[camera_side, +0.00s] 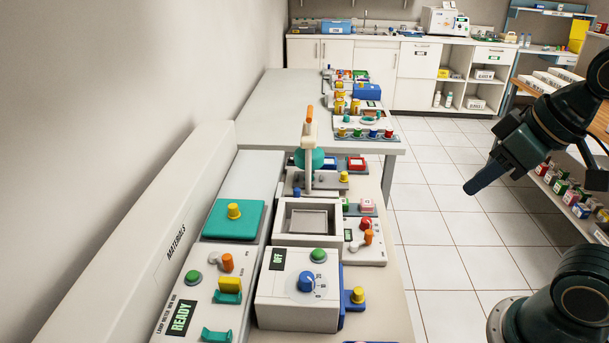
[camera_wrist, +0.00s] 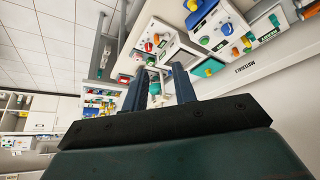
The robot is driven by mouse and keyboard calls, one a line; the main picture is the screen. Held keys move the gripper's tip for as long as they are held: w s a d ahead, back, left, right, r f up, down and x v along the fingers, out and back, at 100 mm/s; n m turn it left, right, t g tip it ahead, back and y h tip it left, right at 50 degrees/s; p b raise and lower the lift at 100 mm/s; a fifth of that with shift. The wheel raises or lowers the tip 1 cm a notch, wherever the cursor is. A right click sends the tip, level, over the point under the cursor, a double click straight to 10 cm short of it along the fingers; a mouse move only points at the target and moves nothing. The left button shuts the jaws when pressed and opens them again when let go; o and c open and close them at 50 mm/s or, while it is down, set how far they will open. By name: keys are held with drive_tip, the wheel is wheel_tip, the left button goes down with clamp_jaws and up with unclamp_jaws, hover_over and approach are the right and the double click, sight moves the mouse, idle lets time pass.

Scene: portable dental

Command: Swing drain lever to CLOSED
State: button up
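No label in view names the drain lever, and I cannot tell which handle it is. An orange-tipped lever (camera_side: 309,116) stands upright on a beige post behind the square basin (camera_side: 281,228). A small orange handle (camera_side: 368,237) sits beside a red knob (camera_side: 365,223) on a white panel right of the basin. Another orange handle (camera_side: 227,262) is on the left console, which reads READY. My gripper (camera_side: 470,190) hangs over the floor, right of the bench and apart from everything. In the wrist view my gripper (camera_wrist: 159,68) shows two separated fingers with nothing held between them.
A white box (camera_side: 299,288) with a blue dial reads OFF at the bench front. A teal block (camera_side: 233,220) with a yellow knob lies left of the basin. A wall ledge marked MATERIALS (camera_side: 150,265) bounds the left. The tiled floor (camera_side: 440,230) is clear between bench and arm.

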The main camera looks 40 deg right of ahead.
drive_tip(key=w+r+m, duration=0.2)
drive_tip(key=w, duration=0.8)
drive_tip(key=m+g+h, duration=0.2)
drive_tip(key=m, duration=0.2)
hover_over(297, 190)
drive_tip(key=s+a, duration=0.3)
drive_tip(key=s, duration=0.2)
wheel_tip(297, 190, down, 15)
drive_tip(key=shift+w+d+f, duration=0.15)
drive_tip(key=shift+d+f, duration=0.05)
drive_tip(key=shift+d, duration=0.05)
drive_tip(key=x, duration=1.3)
drive_tip(key=shift+w+d+f, duration=0.15)
drive_tip(key=shift+w+f, duration=0.1)
drive_tip(key=shift+w, duration=0.05)
clamp_jaws()
